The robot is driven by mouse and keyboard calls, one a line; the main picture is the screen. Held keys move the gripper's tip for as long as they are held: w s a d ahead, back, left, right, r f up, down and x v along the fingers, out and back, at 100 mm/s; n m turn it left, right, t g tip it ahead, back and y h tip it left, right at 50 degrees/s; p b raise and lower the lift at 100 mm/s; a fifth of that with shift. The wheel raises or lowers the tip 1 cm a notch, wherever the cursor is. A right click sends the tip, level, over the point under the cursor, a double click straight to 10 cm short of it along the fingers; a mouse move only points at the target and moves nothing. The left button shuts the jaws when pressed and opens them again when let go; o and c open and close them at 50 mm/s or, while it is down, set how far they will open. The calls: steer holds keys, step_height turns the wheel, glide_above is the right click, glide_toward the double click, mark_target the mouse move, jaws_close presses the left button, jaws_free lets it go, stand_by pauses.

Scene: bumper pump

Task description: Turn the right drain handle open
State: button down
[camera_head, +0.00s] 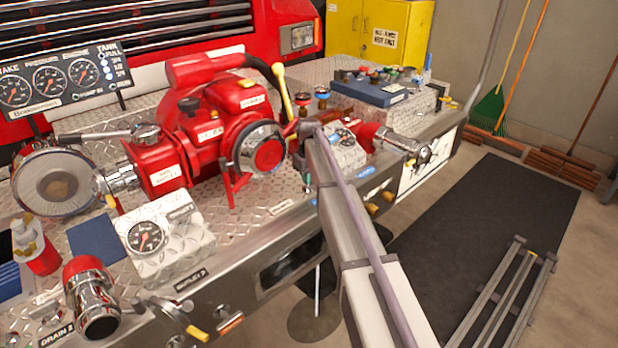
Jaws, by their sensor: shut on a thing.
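My arm reaches from the bottom right up and over the panel's front edge. Its far end is near the small right gauge box (345,153). My gripper's fingers cannot be made out; the arm link blocks the view behind it. On the front face, just right of the arm, are two short orange-tipped handles, a nearer one (372,208) and a farther one (388,195). I cannot tell which of them is the right drain handle. Blue labels (365,174) sit above them.
A red pump (210,130) stands left of my arm. A chrome outlet (398,143) with a red base sits to its right. Brooms lean on the right wall.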

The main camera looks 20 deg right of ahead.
steer(key=shift+n, duration=0.6)
steer(key=c, duration=1.2)
jaws_free()
steer(key=shift+o, duration=0.2)
step_height(320, 180, up, 11)
steer(key=p, duration=1.1)
steer(key=shift+f, duration=0.1)
